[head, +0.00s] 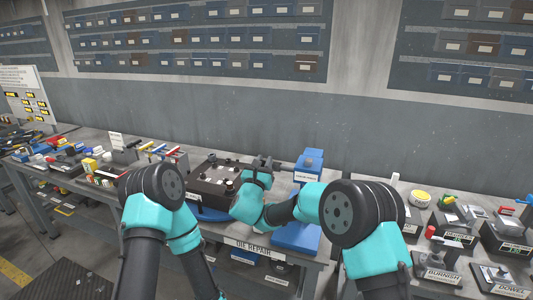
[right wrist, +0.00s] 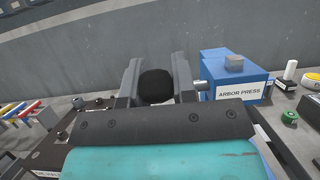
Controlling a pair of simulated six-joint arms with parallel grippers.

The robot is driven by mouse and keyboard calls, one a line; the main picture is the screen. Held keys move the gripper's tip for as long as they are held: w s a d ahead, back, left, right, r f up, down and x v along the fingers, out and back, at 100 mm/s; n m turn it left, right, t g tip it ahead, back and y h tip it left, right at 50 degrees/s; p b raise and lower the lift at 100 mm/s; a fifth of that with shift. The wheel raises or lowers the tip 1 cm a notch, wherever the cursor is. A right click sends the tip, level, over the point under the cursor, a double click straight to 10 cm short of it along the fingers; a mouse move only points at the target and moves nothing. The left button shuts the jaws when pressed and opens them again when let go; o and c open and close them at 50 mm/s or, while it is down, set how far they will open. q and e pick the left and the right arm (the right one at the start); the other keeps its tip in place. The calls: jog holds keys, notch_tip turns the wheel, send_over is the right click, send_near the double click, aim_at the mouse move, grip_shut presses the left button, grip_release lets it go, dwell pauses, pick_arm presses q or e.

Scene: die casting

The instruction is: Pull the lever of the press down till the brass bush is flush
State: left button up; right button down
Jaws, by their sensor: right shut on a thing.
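The blue arbor press (head: 308,168) stands at the back of the bench, with its blue base (head: 297,238) at the front; in the right wrist view its labelled head (right wrist: 235,72) is right of my fingers. My right gripper (head: 264,163) is left of the press head. In the right wrist view my right gripper (right wrist: 157,84) is shut on the black round knob (right wrist: 156,88) of the press lever, one finger each side. The rest of the lever is mostly hidden. The brass bush cannot be made out. My left gripper is not in view; only my left arm shows.
A dark die block (head: 213,183) lies left of my right gripper, close to it. Coloured tools (head: 160,152) fill the bench further left. Labelled stations, including one marked burnish (head: 440,272), stand at the right. A grey wall with bin racks (head: 200,40) is behind.

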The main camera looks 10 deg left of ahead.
jog(key=shift+s+a+f+t, duration=0.1)
jog(key=shift+s+f+t, duration=0.2)
jog(key=shift+f+t, duration=0.25)
jog(key=shift+s+d+f+t, duration=0.1)
jog(key=shift+s+f+t, duration=0.3)
jog(key=shift+f, duration=0.3)
jog(key=shift+s+a+f+t, duration=0.1)
jog(key=shift+s+f+t, duration=0.15)
jog(key=shift+f+t, duration=0.3)
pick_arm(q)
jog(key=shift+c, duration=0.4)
